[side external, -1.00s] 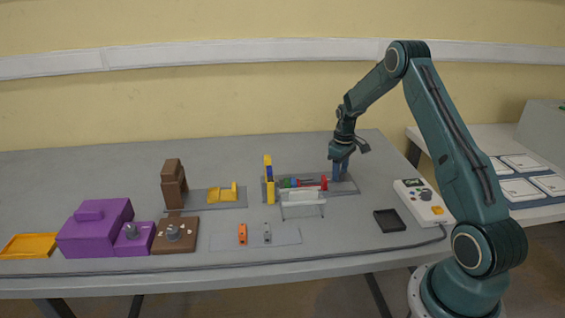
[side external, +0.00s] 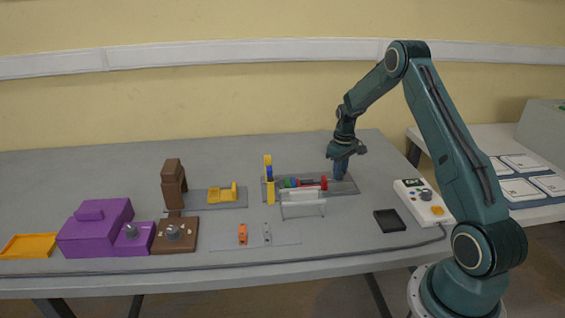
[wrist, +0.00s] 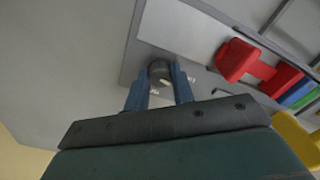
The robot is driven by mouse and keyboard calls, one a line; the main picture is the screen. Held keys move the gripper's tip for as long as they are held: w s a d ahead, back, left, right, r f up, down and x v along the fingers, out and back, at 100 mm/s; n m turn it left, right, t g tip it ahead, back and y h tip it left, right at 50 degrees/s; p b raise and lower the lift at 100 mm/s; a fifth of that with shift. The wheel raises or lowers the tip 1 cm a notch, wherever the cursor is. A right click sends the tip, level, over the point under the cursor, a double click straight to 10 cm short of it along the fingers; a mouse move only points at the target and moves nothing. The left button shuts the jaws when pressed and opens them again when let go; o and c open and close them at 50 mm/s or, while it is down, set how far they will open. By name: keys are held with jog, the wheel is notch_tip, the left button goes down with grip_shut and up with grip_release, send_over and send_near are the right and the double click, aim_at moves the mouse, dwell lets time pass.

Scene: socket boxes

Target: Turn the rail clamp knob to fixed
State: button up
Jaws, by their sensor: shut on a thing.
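The rail clamp knob (wrist: 160,72) shows in the wrist view as a dark round knob with pale marks on the plate beside it. My gripper (wrist: 166,84) has its two blue fingers on either side of the knob and is shut on it. In the side external view my gripper (side external: 340,174) points down at the right end of the grey base plate (side external: 351,187), and its fingers hide the knob. I cannot read which mark the knob points at.
A red piece (wrist: 240,61) lies close to my gripper, with green, blue and yellow parts (side external: 269,180) beyond it. A clear cover (side external: 303,208) stands in front. A black tray (side external: 389,220) and a white control box (side external: 424,202) are to the right.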

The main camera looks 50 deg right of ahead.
jog(key=m, duration=0.8)
jog(key=shift+w, duration=0.1)
jog(key=m, duration=0.4)
jog(key=shift+m, duration=1.9)
jog(key=o, duration=1)
jog(key=shift+r, duration=0.1)
